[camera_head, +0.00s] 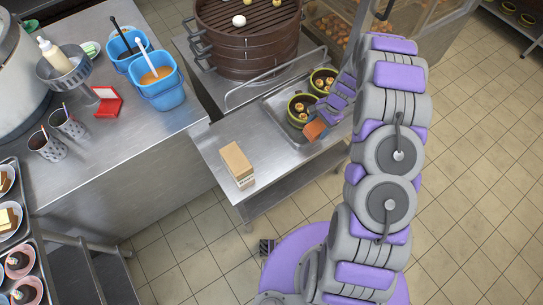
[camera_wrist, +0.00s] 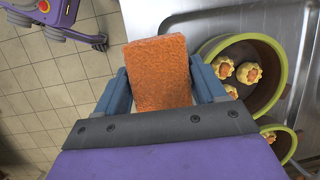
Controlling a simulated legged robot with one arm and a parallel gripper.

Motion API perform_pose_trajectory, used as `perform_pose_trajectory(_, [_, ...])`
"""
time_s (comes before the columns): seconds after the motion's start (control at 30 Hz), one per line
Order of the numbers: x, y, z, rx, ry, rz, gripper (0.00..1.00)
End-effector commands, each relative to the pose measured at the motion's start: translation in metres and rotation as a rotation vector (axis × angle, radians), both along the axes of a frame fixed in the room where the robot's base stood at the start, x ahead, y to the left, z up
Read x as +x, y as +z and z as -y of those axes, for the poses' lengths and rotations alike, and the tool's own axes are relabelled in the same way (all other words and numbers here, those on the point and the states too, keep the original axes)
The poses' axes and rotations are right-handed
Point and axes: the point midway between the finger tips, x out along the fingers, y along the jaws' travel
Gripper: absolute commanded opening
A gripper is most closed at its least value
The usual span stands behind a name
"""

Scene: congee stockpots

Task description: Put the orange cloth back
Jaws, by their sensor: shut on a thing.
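The orange cloth (camera_wrist: 158,75) is a flat rectangular block with a rough surface, held upright between the two fingers of my gripper (camera_wrist: 160,90) in the wrist view. In the head view the cloth (camera_head: 315,130) shows at the end of my arm, above the front edge of the metal counter's sunken tray area. My gripper (camera_head: 327,119) is shut on it, and its fingers are mostly hidden by the arm in that view. I cannot tell whether the cloth touches the counter.
Two green-rimmed pots (camera_head: 292,121) with food stand in the tray beside the cloth. A cardboard box (camera_head: 237,165) stands at the counter's front left. A stacked brown steamer (camera_head: 246,50) and blue buckets (camera_head: 165,94) are farther back. Bare counter (camera_head: 262,128) lies between box and tray.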

Motion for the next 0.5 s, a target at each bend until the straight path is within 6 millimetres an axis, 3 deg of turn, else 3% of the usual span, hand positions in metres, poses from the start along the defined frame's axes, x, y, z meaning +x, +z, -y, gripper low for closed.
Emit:
perform_pose_trajectory(0.1, [-0.028,-0.023,-0.005,0.018,-0.003,-0.087,0.46])
perform_pose_trajectory(0.27, [-0.043,-0.032,-0.012,0.032,-0.005,-0.131,0.46])
perform_pose_trajectory(0.37, [-0.046,-0.035,-0.027,0.032,-0.003,-0.133,0.46])
perform_pose_trajectory(0.5, [-0.049,-0.038,-0.064,0.025,-0.001,-0.129,0.46])
